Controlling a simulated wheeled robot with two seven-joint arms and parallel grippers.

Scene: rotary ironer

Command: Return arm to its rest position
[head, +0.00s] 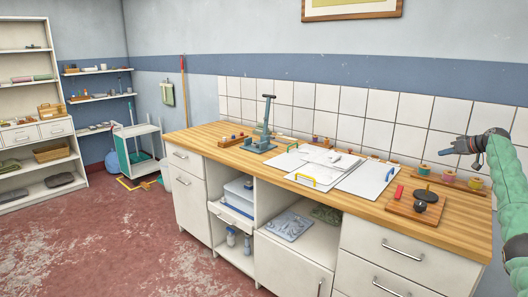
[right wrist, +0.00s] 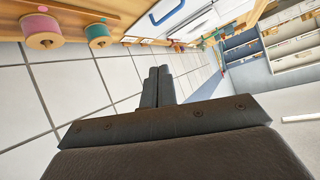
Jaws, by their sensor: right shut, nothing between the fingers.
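My right arm, in a green sleeve, comes in from the right edge of the head view. Its dark gripper (head: 447,149) is raised above the right end of the wooden counter (head: 200,136), in front of the white tiles, and points left. In the right wrist view the two fingers (right wrist: 158,74) are together with nothing between them. The gripper appears clear of the counter and the things on it. A blue-green stand with an upright lever (head: 268,118) is on the counter's left half. My left gripper is not in view.
Thread spools (head: 450,176) stand below my right gripper, also in the right wrist view (right wrist: 42,30). A wooden board with a black knob (head: 426,194) lies near the front edge. White papers (head: 368,180) cover the counter's middle. Red floor (head: 120,235) is open at left.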

